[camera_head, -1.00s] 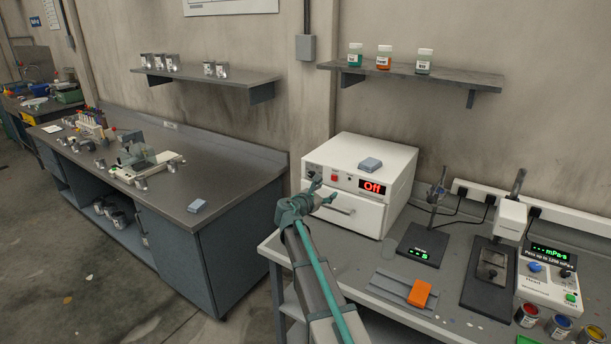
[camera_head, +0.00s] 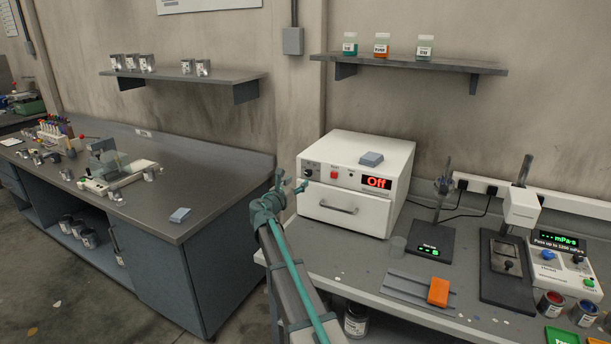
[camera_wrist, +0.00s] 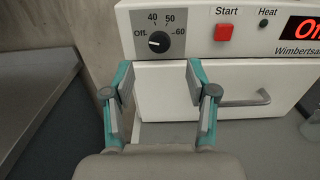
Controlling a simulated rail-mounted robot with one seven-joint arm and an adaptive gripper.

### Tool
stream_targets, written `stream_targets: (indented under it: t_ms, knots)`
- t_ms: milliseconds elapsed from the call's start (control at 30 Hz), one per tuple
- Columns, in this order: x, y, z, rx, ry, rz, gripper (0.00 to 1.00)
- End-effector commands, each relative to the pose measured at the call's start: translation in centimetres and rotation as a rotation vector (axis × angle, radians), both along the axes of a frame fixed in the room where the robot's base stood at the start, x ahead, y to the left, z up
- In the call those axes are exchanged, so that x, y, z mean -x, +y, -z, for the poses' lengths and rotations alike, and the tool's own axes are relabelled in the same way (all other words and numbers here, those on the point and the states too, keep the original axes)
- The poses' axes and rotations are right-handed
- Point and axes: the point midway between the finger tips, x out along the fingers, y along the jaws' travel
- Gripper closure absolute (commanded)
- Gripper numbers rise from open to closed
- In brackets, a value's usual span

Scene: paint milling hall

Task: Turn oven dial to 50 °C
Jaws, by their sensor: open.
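The white oven (camera_head: 357,183) stands on the right bench, and its red display (camera_head: 376,182) reads "Off". In the wrist view the black dial (camera_wrist: 159,42) sits on a grey panel marked Off, 40, 50 and 60. Its white pointer line points left, toward Off. My gripper (camera_wrist: 158,84) is open and empty. Its fingers are in front of the oven, below the dial and on either side of it, not touching it as far as I can see. In the head view my gripper (camera_head: 289,187) is at the oven's left front, and the dial is hard to make out there.
To the right of the dial are a red Start button (camera_wrist: 223,32) and a Heat light (camera_wrist: 263,23). The drawer handle (camera_wrist: 247,99) sticks out below. A blue-grey block (camera_head: 371,159) lies on the oven. An orange block (camera_head: 438,291) lies on the bench in front.

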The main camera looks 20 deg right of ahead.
Motion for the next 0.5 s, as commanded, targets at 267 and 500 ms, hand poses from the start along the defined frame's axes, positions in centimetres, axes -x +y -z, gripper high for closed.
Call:
stream_targets:
  t_ms: [267,500]
  knots:
    - [-3.4,-3.9,-0.3,0.001,0.001,0.001,0.43]
    - [-5.2,-6.2,-0.2,-0.001,0.001,0.001,0.43]
